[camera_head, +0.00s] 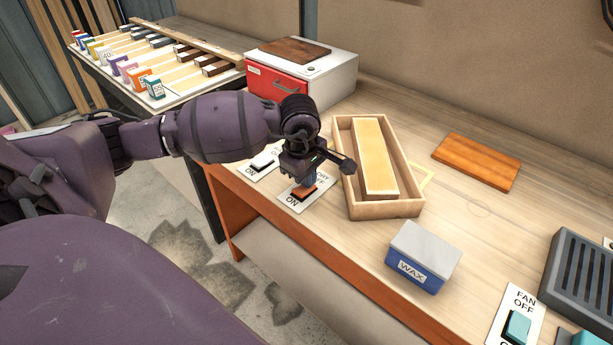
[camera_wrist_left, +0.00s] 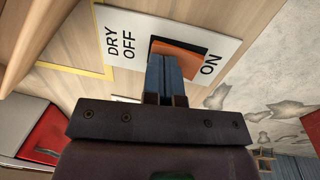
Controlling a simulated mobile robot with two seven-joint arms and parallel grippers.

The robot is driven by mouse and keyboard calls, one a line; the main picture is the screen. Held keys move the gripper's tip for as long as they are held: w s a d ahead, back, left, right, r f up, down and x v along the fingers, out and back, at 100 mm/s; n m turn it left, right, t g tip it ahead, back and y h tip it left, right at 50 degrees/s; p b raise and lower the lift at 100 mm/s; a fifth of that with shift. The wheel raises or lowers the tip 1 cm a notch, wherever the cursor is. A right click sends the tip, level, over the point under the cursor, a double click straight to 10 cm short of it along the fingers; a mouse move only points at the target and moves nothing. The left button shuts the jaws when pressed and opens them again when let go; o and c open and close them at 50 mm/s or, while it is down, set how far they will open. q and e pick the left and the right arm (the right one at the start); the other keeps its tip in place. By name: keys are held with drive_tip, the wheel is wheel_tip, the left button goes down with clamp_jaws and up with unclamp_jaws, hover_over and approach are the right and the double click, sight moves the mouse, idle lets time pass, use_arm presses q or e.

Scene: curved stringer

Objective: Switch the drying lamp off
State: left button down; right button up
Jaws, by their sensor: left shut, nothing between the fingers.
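The drying switch is an orange rocker (camera_head: 304,193) in a dark frame on a white plate (camera_head: 290,205) on the bench. In the left wrist view the plate (camera_wrist_left: 225,48) reads DRY, OFF and ON, and the orange rocker (camera_wrist_left: 185,62) sits between OFF and ON. My left gripper (camera_head: 310,181) is shut and empty, pointing down right over the rocker. Its blue-grey fingertips (camera_wrist_left: 164,62) overlap the rocker's OFF-side part in the wrist view. I cannot tell whether they touch it, or which side is pressed. I cannot identify the lamp. My right gripper is not in view.
A second switch plate (camera_head: 262,160) lies just behind. A wooden tray (camera_head: 408,208) with a pale block stands close right. A WAX box (camera_head: 423,257), a fan switch (camera_head: 517,327) and a dark grille (camera_head: 580,275) lie further right. A red-fronted box (camera_head: 335,72) stands behind.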

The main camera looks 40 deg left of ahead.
sight(300, 188)
use_arm(q)
drive_tip(key=shift+s+f, duration=0.25)
drive_tip(key=shift+s, duration=0.1)
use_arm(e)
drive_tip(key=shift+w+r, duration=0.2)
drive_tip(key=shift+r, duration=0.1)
use_arm(q)
drive_tip(key=shift+s+r+p, duration=0.1)
drive_tip(key=shift+s+p, duration=0.25)
drive_tip(key=shift+s, duration=0.2)
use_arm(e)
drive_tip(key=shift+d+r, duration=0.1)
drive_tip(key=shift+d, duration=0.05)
